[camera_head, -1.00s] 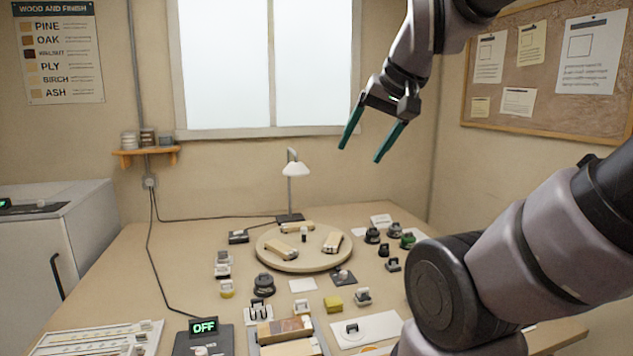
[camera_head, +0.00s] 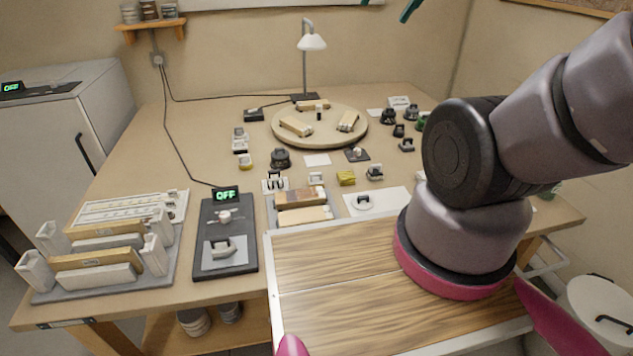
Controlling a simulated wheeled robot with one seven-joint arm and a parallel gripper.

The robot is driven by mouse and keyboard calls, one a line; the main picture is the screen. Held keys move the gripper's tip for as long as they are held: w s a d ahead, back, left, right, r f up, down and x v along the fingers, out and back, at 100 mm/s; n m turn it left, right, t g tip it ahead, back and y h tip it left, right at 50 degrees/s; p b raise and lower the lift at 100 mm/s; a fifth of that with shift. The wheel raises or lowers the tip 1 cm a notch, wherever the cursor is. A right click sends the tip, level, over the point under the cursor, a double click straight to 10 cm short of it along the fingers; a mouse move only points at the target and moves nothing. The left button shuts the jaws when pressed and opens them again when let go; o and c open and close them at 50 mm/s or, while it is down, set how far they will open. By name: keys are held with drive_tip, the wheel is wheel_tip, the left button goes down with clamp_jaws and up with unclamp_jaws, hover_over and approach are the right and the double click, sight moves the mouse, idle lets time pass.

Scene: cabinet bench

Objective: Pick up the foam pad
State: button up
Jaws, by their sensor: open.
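A small yellow block (camera_head: 346,178), which looks like the foam pad, lies on the bench in front of the round wooden board. A dark-topped black and grey piece stands just to its right and a small white-and-grey piece to its left. My gripper (camera_head: 384,10) shows only as teal fingertips at the top edge, apart from each other with nothing seen between them. It is high above the bench, well away from the yellow block. The rest of the gripper is cut off by the frame.
The round board (camera_head: 345,138) holds several wooden pieces, with a desk lamp (camera_head: 312,42) behind it. Several small fixtures surround the yellow block. A tray of wood blocks (camera_head: 304,222), a black box reading OFF (camera_head: 225,240) and a slotted rack (camera_head: 60,296) stand nearer. My arm covers the right side.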

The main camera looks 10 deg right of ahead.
drive_tip(key=shift+c, duration=0.3)
drive_tip(key=n+g+y, duration=0.2)
drive_tip(key=n+g, duration=0.5)
drive_tip(key=n, duration=1.5)
hover_over(318, 173)
drive_tip(key=d, duration=0.3)
wheel_tip(318, 173, down, 46)
drive_tip(key=x, duration=1.1)
drive_tip(key=shift+f, duration=0.15)
